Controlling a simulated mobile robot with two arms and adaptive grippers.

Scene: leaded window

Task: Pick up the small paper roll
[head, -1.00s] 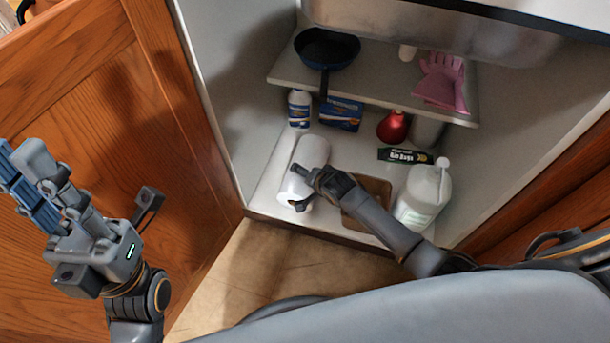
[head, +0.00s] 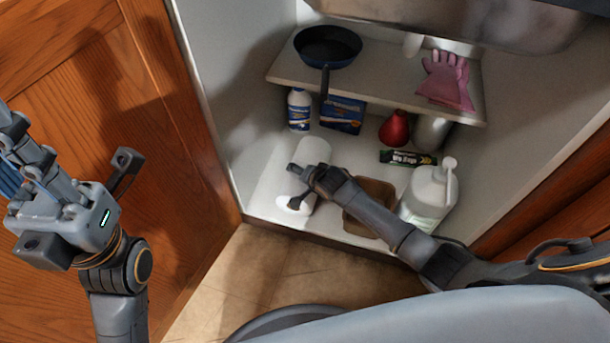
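The white paper roll (head: 314,151) lies lengthwise on the cabinet floor, left of centre. My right gripper (head: 295,186) is over its near part, with its two dark fingers spread apart. The gripper hides the middle of the roll; the far part and the near end (head: 291,206) show. I cannot tell whether the fingers touch it. My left gripper (head: 72,155) is raised in front of the wooden door at the left, with its fingers apart and nothing seen between them.
A brown box (head: 368,198) and a white jug (head: 428,195) stand right of the roll. A white-and-blue bottle (head: 299,110), blue box (head: 342,115), red bottle (head: 395,128) and bin-bag box (head: 405,158) are behind. A shelf (head: 375,93) above bears a pan (head: 327,46) and pink gloves (head: 446,80).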

